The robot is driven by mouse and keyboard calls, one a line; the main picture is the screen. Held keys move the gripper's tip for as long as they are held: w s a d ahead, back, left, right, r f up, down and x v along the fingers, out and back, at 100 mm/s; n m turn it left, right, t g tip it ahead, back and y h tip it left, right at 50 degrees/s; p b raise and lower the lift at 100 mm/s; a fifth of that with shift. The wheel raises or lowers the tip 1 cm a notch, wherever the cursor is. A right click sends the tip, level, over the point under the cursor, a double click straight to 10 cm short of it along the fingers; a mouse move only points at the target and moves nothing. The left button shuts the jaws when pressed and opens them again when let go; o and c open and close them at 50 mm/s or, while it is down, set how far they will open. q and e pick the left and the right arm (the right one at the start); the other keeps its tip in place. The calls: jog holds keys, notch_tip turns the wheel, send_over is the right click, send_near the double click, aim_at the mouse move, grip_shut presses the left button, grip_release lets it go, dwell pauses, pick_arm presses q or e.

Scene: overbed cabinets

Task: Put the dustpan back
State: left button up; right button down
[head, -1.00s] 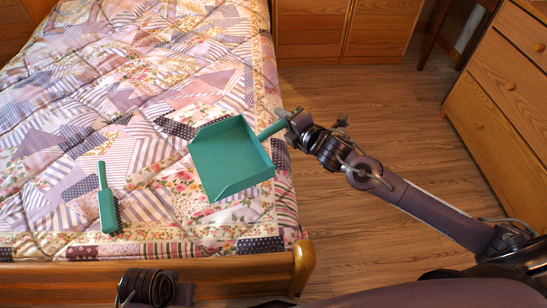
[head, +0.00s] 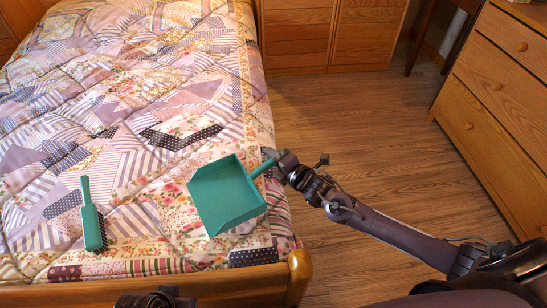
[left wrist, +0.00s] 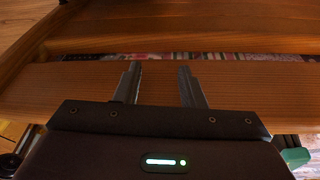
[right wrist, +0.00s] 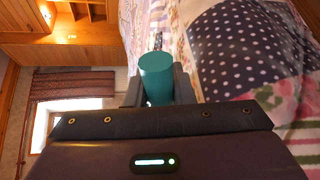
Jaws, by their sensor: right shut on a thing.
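The teal dustpan (head: 225,195) is over the near right part of the bed, its open side toward the lower left. I cannot tell whether its pan touches the quilt. My right gripper (head: 274,160) is shut on the dustpan's handle at the bed's right edge. In the right wrist view the round end of the handle (right wrist: 156,78) shows between the fingers. A teal brush (head: 91,216) lies on the quilt to the left of the dustpan, apart from it. My left gripper (left wrist: 160,85) is open and empty, facing the wooden footboard (left wrist: 160,88).
The bed (head: 120,110) with a patchwork quilt fills the left side. A wooden drawer chest (head: 495,105) stands at the right and wooden cabinets (head: 325,35) at the back. The wood floor (head: 390,150) between bed and chest is clear apart from my right arm.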

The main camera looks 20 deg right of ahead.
jog(key=shift+f, duration=0.1)
pick_arm(q)
jog(key=shift+d, duration=0.1)
pick_arm(e)
jog(key=c, duration=1.2)
grip_release()
jog(key=shift+c, duration=0.2)
jog(key=shift+r, duration=0.2)
pick_arm(q)
jog(key=a+p, duration=0.1)
jog(key=s+a+g, duration=0.1)
jog(key=a+r+y+p, duration=0.1)
jog(key=shift+s+a+r+n+g+p, duration=0.1)
jog(key=shift+s+n+g+p, duration=0.2)
jog(key=shift+n+g+p, duration=0.1)
pick_arm(e)
jog(key=v, duration=1.2)
jog(key=shift+f, duration=0.15)
